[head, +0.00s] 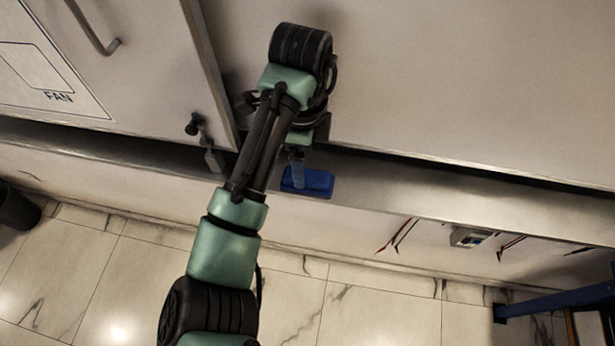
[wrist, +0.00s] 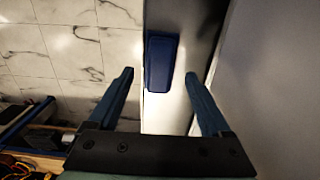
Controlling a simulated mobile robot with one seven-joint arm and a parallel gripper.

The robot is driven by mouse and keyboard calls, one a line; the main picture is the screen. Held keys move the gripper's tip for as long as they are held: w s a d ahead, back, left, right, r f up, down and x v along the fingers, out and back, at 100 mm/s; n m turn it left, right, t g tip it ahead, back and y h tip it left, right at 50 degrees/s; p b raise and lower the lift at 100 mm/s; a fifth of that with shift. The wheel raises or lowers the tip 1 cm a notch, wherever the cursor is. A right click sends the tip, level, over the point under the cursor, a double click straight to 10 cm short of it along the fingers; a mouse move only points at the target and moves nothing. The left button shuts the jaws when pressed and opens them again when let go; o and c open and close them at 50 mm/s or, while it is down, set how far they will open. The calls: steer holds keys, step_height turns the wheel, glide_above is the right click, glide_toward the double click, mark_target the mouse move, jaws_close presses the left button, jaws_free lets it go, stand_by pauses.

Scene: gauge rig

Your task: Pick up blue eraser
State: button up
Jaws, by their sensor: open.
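The blue eraser (head: 318,183) is a dark blue block lying on a narrow grey ledge (head: 430,197) in the head view. It also shows in the wrist view (wrist: 161,62), upper middle, with its long side pointing away from me. My gripper (head: 297,178) reaches down over its left part in the head view and hides some of it. In the wrist view my gripper (wrist: 160,75) is open, one blue finger on each side of the eraser's near half, with gaps between. I cannot tell how far above the eraser the fingertips are.
A grey cabinet door (head: 140,60) marked FAN stands left of my arm, with a dark knob (head: 193,124) near its lower edge. A plain panel (head: 470,80) rises behind the ledge. Red and black leads (head: 397,235) hang lower right. The ledge right of the eraser is clear.

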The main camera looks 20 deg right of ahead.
steer(key=f+p, duration=0.1)
steer(key=f, duration=0.1)
steer(key=f+p, duration=0.1)
steer(key=f, duration=0.2)
steer(key=shift+w+a, duration=0.2)
steer(key=shift+r, duration=0.1)
steer(key=c, duration=1.2)
step_height(320, 180, up, 10)
steer(key=shift+r+b, duration=0.1)
steer(key=shift+b, duration=0.65)
steer(key=shift+c, duration=0.2)
